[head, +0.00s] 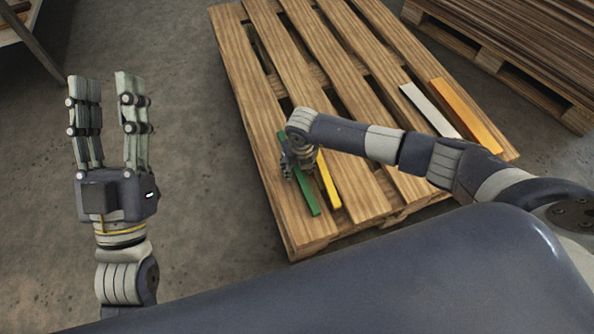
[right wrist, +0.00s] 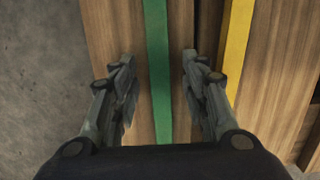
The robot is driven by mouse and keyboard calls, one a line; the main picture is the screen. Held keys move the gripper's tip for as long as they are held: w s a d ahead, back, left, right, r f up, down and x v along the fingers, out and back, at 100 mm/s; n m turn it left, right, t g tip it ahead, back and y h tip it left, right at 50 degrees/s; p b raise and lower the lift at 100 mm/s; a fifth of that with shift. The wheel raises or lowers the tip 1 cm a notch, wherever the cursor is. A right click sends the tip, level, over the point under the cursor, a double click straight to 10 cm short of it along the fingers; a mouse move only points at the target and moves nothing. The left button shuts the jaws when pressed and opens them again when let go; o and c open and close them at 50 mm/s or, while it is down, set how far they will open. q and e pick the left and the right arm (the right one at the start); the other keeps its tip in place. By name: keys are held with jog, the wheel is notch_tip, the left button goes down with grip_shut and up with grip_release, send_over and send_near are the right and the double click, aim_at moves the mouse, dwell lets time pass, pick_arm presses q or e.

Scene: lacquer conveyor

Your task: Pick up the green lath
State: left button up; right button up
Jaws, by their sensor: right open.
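The green lath (head: 305,190) lies on the wooden pallet near its front left, partly hidden by my right gripper in the head view. In the right wrist view the green lath (right wrist: 157,65) runs between the two open fingers of my right gripper (right wrist: 158,65), with a gap on each side. My right gripper (head: 300,172) points down over the lath; I cannot tell how far above the boards its fingertips are. My left gripper (head: 105,82) is open and empty, pointing up over the floor to the left of the pallet.
A yellow lath (head: 328,182) lies close to the right of the green one. A white lath (head: 430,110) and an orange lath (head: 467,117) lie on the right of the pallet (head: 300,238). A stack of boards (head: 530,40) stands at the top right. Bare floor lies to the left.

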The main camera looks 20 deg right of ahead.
grip_shut()
dwell(0.5)
